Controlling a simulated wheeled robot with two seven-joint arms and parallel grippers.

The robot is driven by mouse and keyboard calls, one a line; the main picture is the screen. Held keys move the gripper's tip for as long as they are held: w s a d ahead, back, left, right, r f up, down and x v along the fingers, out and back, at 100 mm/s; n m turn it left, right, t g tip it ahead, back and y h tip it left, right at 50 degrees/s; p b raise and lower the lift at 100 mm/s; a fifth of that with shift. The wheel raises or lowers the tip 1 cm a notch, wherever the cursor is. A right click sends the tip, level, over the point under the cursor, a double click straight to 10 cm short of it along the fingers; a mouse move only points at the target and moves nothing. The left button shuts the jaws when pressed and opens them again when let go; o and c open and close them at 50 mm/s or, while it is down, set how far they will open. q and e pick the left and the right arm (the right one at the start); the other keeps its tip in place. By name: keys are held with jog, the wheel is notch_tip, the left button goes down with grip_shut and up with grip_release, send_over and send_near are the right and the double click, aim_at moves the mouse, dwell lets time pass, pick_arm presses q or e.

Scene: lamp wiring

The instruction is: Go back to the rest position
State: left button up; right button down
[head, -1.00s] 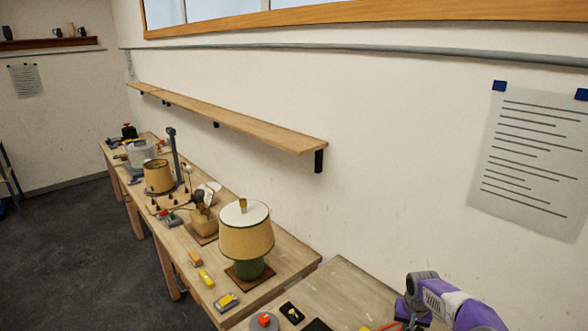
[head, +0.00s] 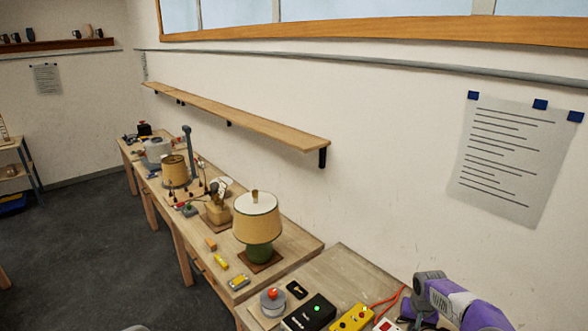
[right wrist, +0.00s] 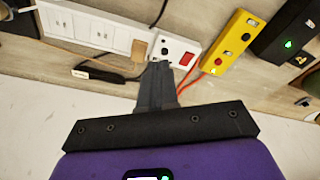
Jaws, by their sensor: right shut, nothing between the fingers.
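My right arm, purple and grey, comes in at the lower right of the head view. Its dark gripper (head: 418,318) hangs over the near bench and is partly cut off by the frame edge. In the right wrist view the gripper (right wrist: 160,70) has its fingers together with nothing between them. The fingertips point at the white switch box (right wrist: 178,50) on the bench; I cannot tell the gap. My left gripper is not in view.
A yellow box (right wrist: 231,42), black box (right wrist: 285,30) with green light and white socket strip (right wrist: 95,25) lie near the right gripper. Red wires (head: 388,300) run there. A lamp (head: 257,222) stands on the farther bench. Dark floor (head: 95,235) is open at left.

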jog(key=s+a+f+y, duration=0.1)
jog(key=s+a+f, duration=0.3)
jog(key=a+f, duration=0.1)
jog(key=s+a+f+n+y, duration=0.1)
jog(key=s+a+f, duration=0.3)
jog(key=a, duration=0.3)
jog(key=s+a+f+y, duration=0.2)
jog(key=s+a+f, duration=0.3)
jog(key=a+f, duration=0.1)
jog(key=shift+n, duration=0.4)
jog(key=s+a+f+g, duration=0.15)
jog(key=s+a, duration=0.25)
jog(key=s, duration=0.5)
jog(key=s+a+f, duration=0.2)
jog(key=s+a, duration=0.1)
jog(key=s, duration=0.6)
pick_arm(q)
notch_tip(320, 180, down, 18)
jog(key=b, duration=1.7)
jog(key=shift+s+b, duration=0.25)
jog(key=shift+b, duration=0.15)
pick_arm(e)
notch_tip(320, 180, down, 18)
jog(key=shift+y, duration=0.4)
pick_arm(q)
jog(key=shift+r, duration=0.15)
pick_arm(e)
jog(key=shift+r+t, duration=0.1)
jog(key=shift+t, duration=0.15)
